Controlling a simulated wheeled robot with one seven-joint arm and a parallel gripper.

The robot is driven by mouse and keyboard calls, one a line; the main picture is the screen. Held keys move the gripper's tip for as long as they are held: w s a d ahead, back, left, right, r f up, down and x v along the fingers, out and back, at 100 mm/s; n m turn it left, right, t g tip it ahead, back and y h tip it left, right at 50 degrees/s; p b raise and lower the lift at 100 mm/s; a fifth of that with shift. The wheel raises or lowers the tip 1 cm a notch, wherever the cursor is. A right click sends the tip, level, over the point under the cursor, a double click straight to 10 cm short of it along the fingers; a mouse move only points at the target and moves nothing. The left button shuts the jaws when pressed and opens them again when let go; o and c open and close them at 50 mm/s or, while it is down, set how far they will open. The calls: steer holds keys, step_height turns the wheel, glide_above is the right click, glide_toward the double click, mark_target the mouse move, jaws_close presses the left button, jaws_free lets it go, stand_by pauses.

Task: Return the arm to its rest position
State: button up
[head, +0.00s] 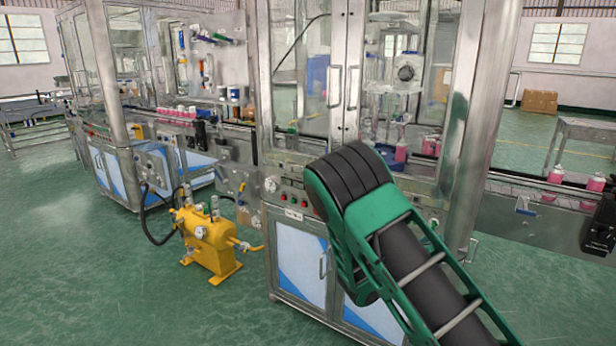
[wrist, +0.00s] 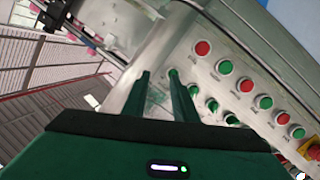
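My arm (head: 385,225), green and black, reaches up from the lower right in the head view, bent in front of the crimping machine (head: 352,80). Its far end hides my gripper there. In the wrist view my gripper (wrist: 159,74) shows two dark green fingers with a gap between them, and nothing is held. The fingers point toward a metal control panel (wrist: 222,92) with rows of red and green buttons. One green button is close to the right fingertip in the picture; I cannot tell whether they touch.
A yellow pump unit (head: 208,240) stands on the green floor left of the machine. A conveyor with pink cans (head: 556,174) runs to the right. A metal side table (head: 585,130) and cardboard boxes (head: 539,101) are farther right. Open floor (head: 100,270) lies at the lower left.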

steer(key=s+d+r+m+g+y, duration=0.1)
steer(key=s+d+m+g+y, duration=0.15)
steer(key=s+d+g, duration=0.6)
steer(key=s+d+r+m+g+y, duration=0.1)
steer(key=s+d+m, duration=0.25)
steer(key=s, duration=0.95)
steer(key=s+a+r+n+y, duration=0.1)
steer(key=s+a+r+y, duration=0.1)
steer(key=s, duration=0.6)
steer(key=s+a+r+n+g+y, duration=0.1)
steer(key=s+a+y, duration=0.3)
steer(key=s, duration=0.5)
steer(key=s+a+r+n+y, duration=0.1)
steer(key=s+a+r+y, duration=0.2)
steer(key=s, duration=0.5)
steer(key=shift+s+a+r+g, duration=0.25)
steer(key=shift+a+r+g, duration=0.15)
steer(key=shift+a, duration=0.75)
steer(key=shift+w+f, duration=0.2)
steer(key=shift+w, duration=0.4)
